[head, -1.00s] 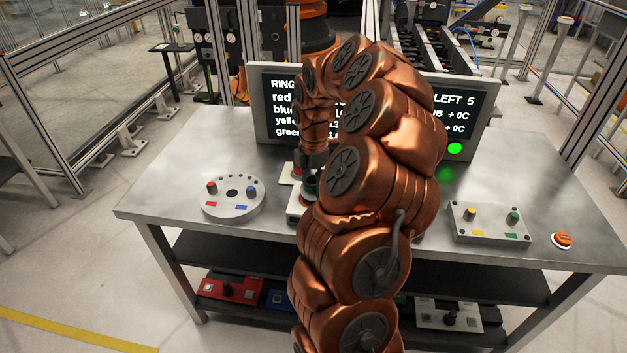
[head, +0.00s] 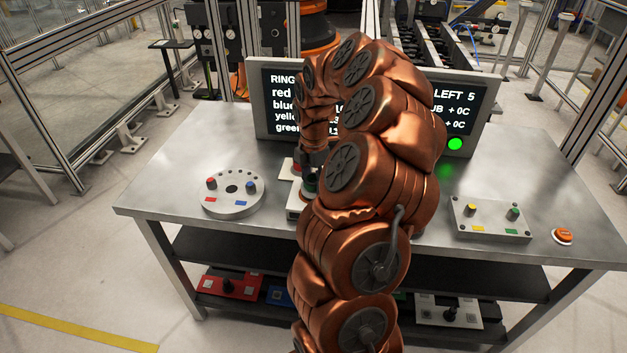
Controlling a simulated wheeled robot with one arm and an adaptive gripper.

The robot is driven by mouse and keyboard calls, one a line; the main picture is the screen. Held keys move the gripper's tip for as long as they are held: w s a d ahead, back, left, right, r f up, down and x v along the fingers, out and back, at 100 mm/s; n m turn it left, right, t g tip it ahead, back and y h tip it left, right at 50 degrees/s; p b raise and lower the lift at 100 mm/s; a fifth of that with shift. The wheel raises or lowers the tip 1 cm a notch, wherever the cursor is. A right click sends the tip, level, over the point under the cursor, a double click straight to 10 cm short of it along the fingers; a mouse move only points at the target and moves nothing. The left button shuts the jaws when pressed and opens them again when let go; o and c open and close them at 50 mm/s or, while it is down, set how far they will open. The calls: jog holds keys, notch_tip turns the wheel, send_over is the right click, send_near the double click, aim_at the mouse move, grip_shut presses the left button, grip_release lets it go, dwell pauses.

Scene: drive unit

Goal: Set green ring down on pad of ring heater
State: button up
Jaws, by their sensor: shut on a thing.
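My gripper (head: 311,178), dark at its tip, points down near the middle of the table, partly hidden by my own copper arm. It is shut on the green ring (head: 310,184), of which only a small dark-green part shows at the fingertips. The ring heater (head: 295,207) is a light box under and beside the gripper, and my arm covers its right part. Its pad is hidden, so I cannot tell whether the ring touches it.
A round grey fixture (head: 232,208) with red and blue pegs stands left. A rectangular plate (head: 490,226) with yellow and green pegs stands right, near an orange button (head: 562,236). A display (head: 482,110) and a lit green lamp (head: 455,144) are behind my arm.

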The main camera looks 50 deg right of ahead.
dwell(0.3)
jog(key=o, duration=1.6)
notch_tip(320, 180, up, 12)
jog(key=shift+f, duration=0.1)
jog(key=shift+r, duration=0.2)
